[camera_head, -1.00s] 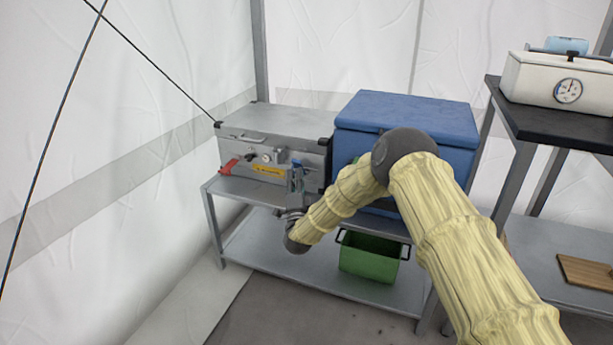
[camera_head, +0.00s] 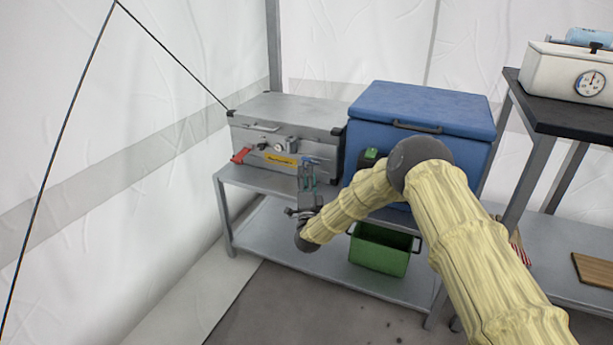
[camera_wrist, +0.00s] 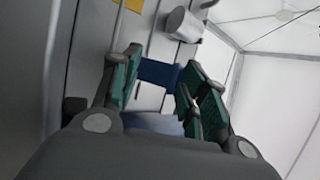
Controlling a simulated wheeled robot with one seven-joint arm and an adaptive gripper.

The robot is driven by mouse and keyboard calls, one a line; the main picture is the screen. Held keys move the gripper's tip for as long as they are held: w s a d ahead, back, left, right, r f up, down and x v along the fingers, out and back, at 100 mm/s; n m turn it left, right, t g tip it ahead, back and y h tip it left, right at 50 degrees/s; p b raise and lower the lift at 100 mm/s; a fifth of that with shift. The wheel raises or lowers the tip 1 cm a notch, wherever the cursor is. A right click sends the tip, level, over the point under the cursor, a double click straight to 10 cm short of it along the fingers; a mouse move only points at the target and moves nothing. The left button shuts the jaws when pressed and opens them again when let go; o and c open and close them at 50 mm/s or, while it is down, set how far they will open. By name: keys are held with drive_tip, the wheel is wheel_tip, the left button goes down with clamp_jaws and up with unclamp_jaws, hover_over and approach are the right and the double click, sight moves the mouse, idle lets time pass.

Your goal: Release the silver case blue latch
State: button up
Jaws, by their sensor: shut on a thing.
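The silver case (camera_head: 290,108) stands on the left of the metal shelf's upper level, with its lid down. The blue latch (camera_head: 311,159) is at the right of its front; it also shows in the wrist view (camera_wrist: 158,73) as a blue bar. My gripper (camera_head: 307,174) is at the case's front right, shut on the blue latch, with a green-padded finger on either side of it in the wrist view. The head view is too small to tell the latch's exact angle. A red latch (camera_head: 240,155) sticks out at the front left.
A blue cooler (camera_head: 420,107) stands close to the case's right. A green bin (camera_head: 380,252) is on the lower shelf (camera_head: 300,262).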

drive_tip(key=shift+w+d+f, duration=0.15)
drive_tip(key=shift+w+d, duration=0.1)
drive_tip(key=shift+d, duration=0.25)
clamp_jaws()
drive_tip(key=o, duration=0.9)
unclamp_jaws()
drive_tip(key=shift+c, duration=0.2)
drive_tip(key=shift+o, duration=0.2)
drive_tip(key=shift+w+f, duration=0.15)
drive_tip(key=shift+f, duration=0.15)
drive_tip(key=shift+a+r, duration=0.1)
drive_tip(key=shift+c, duration=0.7)
